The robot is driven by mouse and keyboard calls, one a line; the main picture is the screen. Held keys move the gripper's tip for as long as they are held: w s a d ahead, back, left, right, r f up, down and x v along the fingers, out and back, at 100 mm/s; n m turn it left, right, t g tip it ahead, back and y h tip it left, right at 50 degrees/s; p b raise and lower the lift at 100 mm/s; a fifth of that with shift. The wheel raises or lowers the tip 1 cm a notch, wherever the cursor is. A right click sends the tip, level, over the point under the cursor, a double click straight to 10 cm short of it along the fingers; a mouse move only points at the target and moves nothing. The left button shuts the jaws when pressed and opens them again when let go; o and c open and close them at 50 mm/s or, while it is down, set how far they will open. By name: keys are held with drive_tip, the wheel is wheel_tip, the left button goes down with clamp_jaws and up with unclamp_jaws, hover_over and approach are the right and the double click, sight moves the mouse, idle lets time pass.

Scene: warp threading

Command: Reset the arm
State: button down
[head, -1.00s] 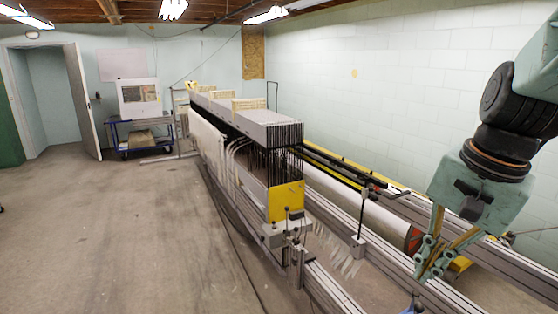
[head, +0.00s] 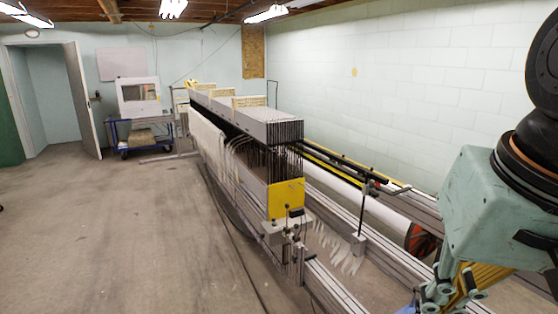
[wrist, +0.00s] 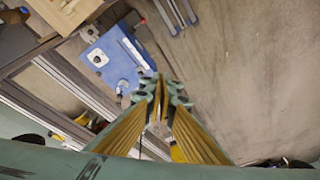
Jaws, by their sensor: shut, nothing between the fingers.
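My gripper (wrist: 160,88) is shut and empty in the wrist view, with its two yellow-padded fingers meeting at the tips. In the head view my gripper (head: 448,304) hangs at the lower right, under the green arm end. Its fingertips are near or past the lower picture edge there.
The long warp threading machine (head: 272,125) runs away down the middle, with a yellow end plate (head: 286,198) and metal rails (head: 335,288) in front. Open floor (head: 110,230) lies to its left. A cart (head: 140,133) stands by the far wall.

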drive_tip(key=shift+s+a+f+n+t+b, duration=0.1)
drive_tip(key=shift+s+a+n+t+b, duration=0.1)
drive_tip(key=shift+s+n, duration=0.75)
drive_tip(key=shift+s+a+n+t+b, duration=0.1)
drive_tip(key=shift+s+a+n+b, duration=0.2)
drive_tip(key=shift+s, duration=1.25)
drive_tip(key=shift+d, duration=0.1)
drive_tip(key=shift+d, duration=0.15)
